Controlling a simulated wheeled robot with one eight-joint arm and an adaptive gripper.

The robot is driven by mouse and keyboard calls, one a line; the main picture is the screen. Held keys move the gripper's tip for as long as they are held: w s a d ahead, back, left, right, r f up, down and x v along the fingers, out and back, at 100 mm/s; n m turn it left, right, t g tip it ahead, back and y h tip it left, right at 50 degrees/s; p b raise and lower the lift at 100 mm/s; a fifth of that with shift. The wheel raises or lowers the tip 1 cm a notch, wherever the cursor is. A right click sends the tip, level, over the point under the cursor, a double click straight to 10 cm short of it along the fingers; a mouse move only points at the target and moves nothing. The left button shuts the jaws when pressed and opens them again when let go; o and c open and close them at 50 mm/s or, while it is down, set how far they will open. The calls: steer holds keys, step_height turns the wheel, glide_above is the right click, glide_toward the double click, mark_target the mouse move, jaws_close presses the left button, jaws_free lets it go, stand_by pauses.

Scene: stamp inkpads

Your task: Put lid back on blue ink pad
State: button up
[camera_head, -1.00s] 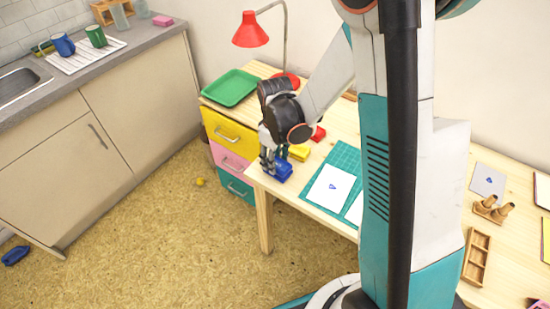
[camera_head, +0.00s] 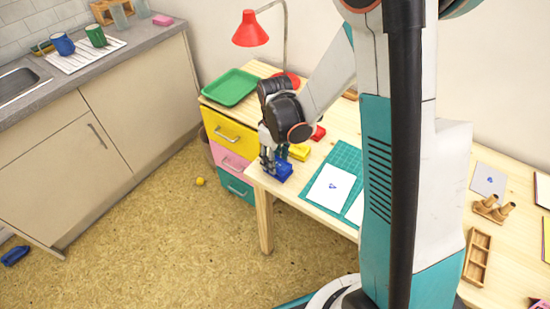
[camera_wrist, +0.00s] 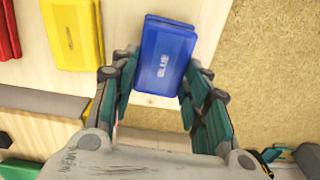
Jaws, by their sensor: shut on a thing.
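The blue ink pad's lid (camera_wrist: 165,60), marked "BLUE", lies between my fingers in the wrist view. My gripper (camera_wrist: 158,84) is shut on its sides near the end closest to my wrist. A second blue edge, seemingly the blue ink pad's base (camera_wrist: 172,20), shows just past the lid's far end, so the lid seems to lie over it. Whether the lid is fully seated cannot be told. In the head view my gripper (camera_head: 271,158) is low at the table's front left corner, with the blue ink pad (camera_head: 283,172) at its fingertips.
Yellow (camera_wrist: 72,32) and red (camera_wrist: 8,32) ink pads lie beside the blue one. The table edge is close to it. A green cutting mat (camera_head: 313,193) with white paper (camera_head: 331,186) lies to the right, and a green tray (camera_head: 230,87) stands behind.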

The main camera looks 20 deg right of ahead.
steer(key=shift+f+b, duration=0.5)
steer(key=shift+f, duration=0.05)
stand_by(1.8)
steer(key=o, duration=0.9)
steer(key=shift+c, duration=0.2)
steer(key=o, duration=0.4)
steer(key=shift+r+p, duration=2.4)
steer(key=shift+r, duration=1.15)
